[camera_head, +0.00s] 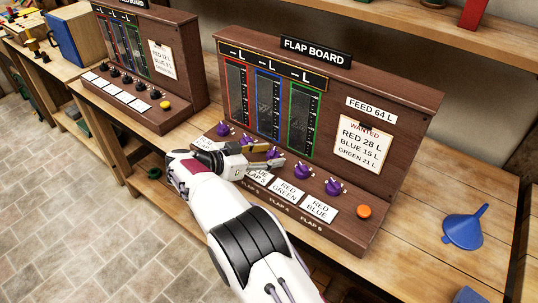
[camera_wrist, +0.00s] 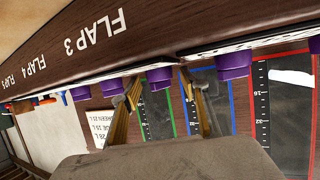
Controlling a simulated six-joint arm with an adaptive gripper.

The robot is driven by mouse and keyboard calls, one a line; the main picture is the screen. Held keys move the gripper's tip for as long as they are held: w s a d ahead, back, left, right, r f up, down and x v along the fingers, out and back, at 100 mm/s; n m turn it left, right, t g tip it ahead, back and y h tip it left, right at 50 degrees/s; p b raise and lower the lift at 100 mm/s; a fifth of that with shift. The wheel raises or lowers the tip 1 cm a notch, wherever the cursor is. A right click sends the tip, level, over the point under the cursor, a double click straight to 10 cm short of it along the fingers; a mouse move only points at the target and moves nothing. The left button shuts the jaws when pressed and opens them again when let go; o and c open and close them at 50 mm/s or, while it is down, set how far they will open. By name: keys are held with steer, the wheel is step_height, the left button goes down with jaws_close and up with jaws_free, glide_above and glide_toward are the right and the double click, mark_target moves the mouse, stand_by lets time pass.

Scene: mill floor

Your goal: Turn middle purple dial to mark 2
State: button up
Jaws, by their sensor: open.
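The flap board (camera_head: 405,115) stands on the bench with a row of purple dials along its sloped front. My gripper (camera_head: 270,158) is at the middle purple dial, partly covering it in the head view. In the wrist view, my gripper's (camera_wrist: 160,88) fingers are apart, one on each side of the middle dial (camera_wrist: 160,78), near the FLAP 3 label. I cannot tell whether they touch it. The dial's pointer and mark 2 are not readable.
Neighbouring purple dials (camera_head: 302,171) (camera_head: 334,186) sit close on the right, and others (camera_head: 222,129) on the left. An orange button (camera_head: 364,211) is at the board's right end. A blue funnel (camera_head: 465,228) lies on the bench.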

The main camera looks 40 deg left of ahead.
steer(key=v, duration=1.1)
steer(key=shift+s, duration=0.25)
steer(key=shift+r, duration=0.1)
steer(key=w+d+r, duration=0.3)
steer(key=r, duration=0.1)
steer(key=f+n+y, duration=0.1)
steer(key=d+f+n+y, duration=0.1)
steer(key=f+n+y, duration=0.1)
steer(key=d+f+n+y, duration=0.1)
steer(key=f+y, duration=0.1)
steer(key=shift+w+f+n+t, duration=0.2)
steer(key=shift+w+n+t, duration=0.05)
steer(key=shift+n+t, duration=0.15)
steer(key=shift+s+a+f, duration=0.1)
steer(key=shift+a+f, duration=0.05)
steer(key=shift+a, duration=0.15)
stand_by(0.4)
